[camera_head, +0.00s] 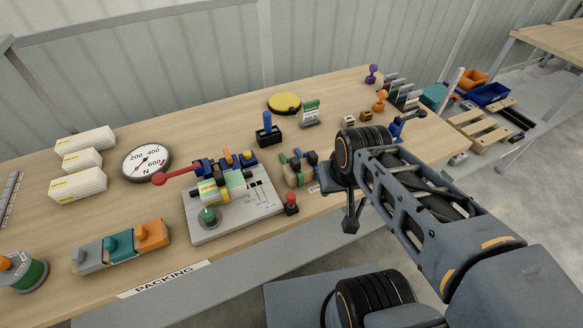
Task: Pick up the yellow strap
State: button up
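A flat round yellow thing with a dark edge (284,104) lies near the back edge of the wooden table. It looks like a coiled strap, but I cannot tell for certain. My gripper (350,222) seems to be the dark end hanging down beside the table's front edge, well apart from the yellow thing and toward the front right. Its fingers are small and partly hidden by my arm, so I cannot tell whether they are open. I see nothing held in it.
A grey panel with switches (232,215), a black block with a blue lever (267,131) and a red button (291,204) stand between. A dial (147,163) and white boxes (78,184) are at left. A small card stand (310,113) stands right of the yellow thing.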

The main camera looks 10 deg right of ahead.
aim_at(217, 175)
jog(key=u, duration=1.5)
jog(key=k, duration=0.5)
jog(key=z, duration=0.05)
jog(key=i, duration=0.5)
jog(key=u, duration=0.05)
